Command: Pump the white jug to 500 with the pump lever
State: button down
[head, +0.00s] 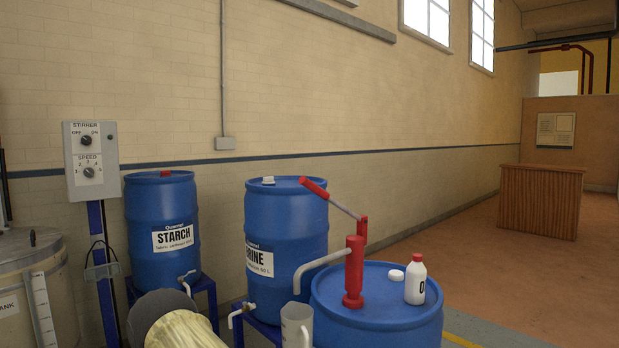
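The white jug (298,328) stands under the end of the pump's grey spout at the bottom of the head view. Its lower part is cut off by the frame edge. Its fill level and any marks cannot be read. The red hand pump (354,272) stands upright on the front blue drum (375,325). The pump lever (343,208) is a grey rod with a red grip (313,187) at its raised left end, joined to the pump at its right end.
A white bottle (415,285) with a red cap and a white lid (396,275) sit on the front drum. Two blue drums, one marked STARCH (163,225), stand behind on stands. A stirrer control box (90,160) is at left. Open floor lies to the right.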

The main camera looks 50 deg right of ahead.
aim_at(304, 182)
jog(key=k, duration=0.75)
jog(key=z, duration=0.85)
jog(key=i, duration=0.5)
